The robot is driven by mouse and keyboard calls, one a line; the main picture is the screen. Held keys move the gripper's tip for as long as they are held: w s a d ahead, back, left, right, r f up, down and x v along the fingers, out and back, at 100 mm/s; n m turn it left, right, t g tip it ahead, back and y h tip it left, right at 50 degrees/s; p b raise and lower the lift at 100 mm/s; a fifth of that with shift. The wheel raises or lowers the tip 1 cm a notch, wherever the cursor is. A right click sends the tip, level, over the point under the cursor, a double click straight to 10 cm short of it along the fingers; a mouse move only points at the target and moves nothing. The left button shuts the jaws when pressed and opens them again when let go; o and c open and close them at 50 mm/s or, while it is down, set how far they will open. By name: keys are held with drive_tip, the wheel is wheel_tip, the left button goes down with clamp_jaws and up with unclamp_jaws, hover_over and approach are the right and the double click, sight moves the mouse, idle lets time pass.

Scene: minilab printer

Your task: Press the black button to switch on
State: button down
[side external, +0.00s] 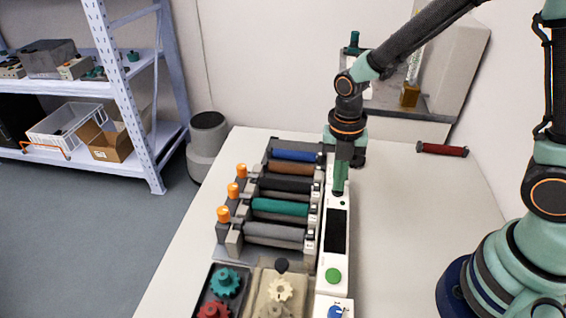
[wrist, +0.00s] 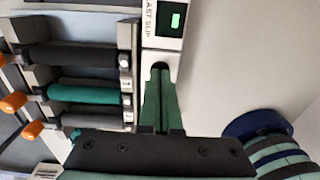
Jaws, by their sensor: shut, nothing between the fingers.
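A long white device panel (side external: 310,292) stands on the table, with a black rectangular face (side external: 336,232) and a round green button (side external: 333,275). My gripper (side external: 340,192) points down over the panel's far part, its green fingers closed together. In the wrist view, my gripper (wrist: 160,72) lies over the white panel (wrist: 153,48), just below a dark display (wrist: 170,18) with a bright green patch. A dark rounded shape sits at the fingertips; I cannot tell whether it is the finger ends or the black button. Contact cannot be told.
A rack of coloured rollers with orange knobs (side external: 223,214) stands close left of the panel. Gears (side external: 226,281) lie in trays in front. A dark red roller (side external: 442,149) lies at the back right. The table right of the panel is clear.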

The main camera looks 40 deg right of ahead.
drive_tip(key=shift+f, duration=0.1)
drive_tip(key=shift+s+f, duration=0.15)
drive_tip(key=shift+f, duration=0.85)
drive_tip(key=shift+r, duration=0.1)
wheel_tip(320, 180, up, 15)
drive_tip(key=w, duration=0.1)
drive_tip(key=s+d+r+m+t, duration=0.2)
drive_tip(key=s+d+m+t, duration=0.1)
drive_tip(key=m, duration=1)
drive_tip(key=s+d+r+m+t, duration=0.3)
drive_tip(key=m, duration=1.1)
drive_tip(key=shift+d, duration=0.15)
